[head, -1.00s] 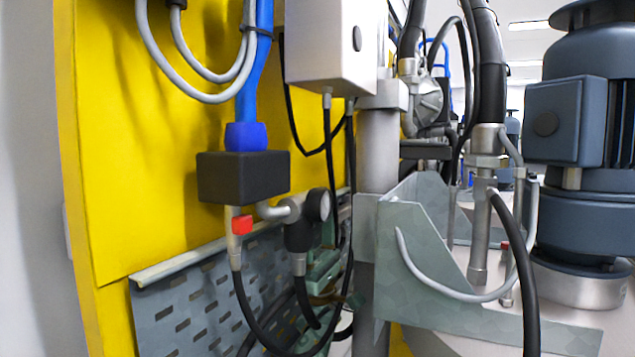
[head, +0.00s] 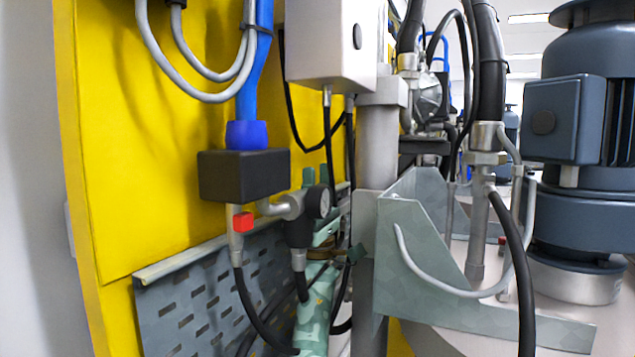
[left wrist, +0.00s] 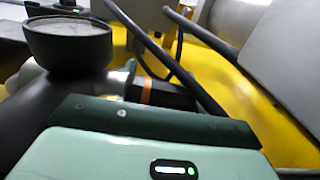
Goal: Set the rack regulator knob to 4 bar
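The rack regulator (head: 298,232) hangs in front of the yellow panel, with a grey elbow and a round gauge (head: 318,203) at its top. The dial cannot be read. In the left wrist view the gauge (left wrist: 68,45) is large at upper left, beside a black cylinder with an orange ring (left wrist: 155,92); I cannot tell if this is the knob. My left gripper (head: 328,222), pale and dark green, is just behind the regulator, partly hidden by it. Dark green parts show above and right of it. Its opening and any contact are unclear. My right gripper is not in view.
A black block (head: 243,176) with a red valve handle (head: 244,222) sits left of the regulator. Black hoses hang below. A grey post (head: 376,150) and angled bracket (head: 425,245) stand close on the right. A perforated plate (head: 190,310) is at lower left.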

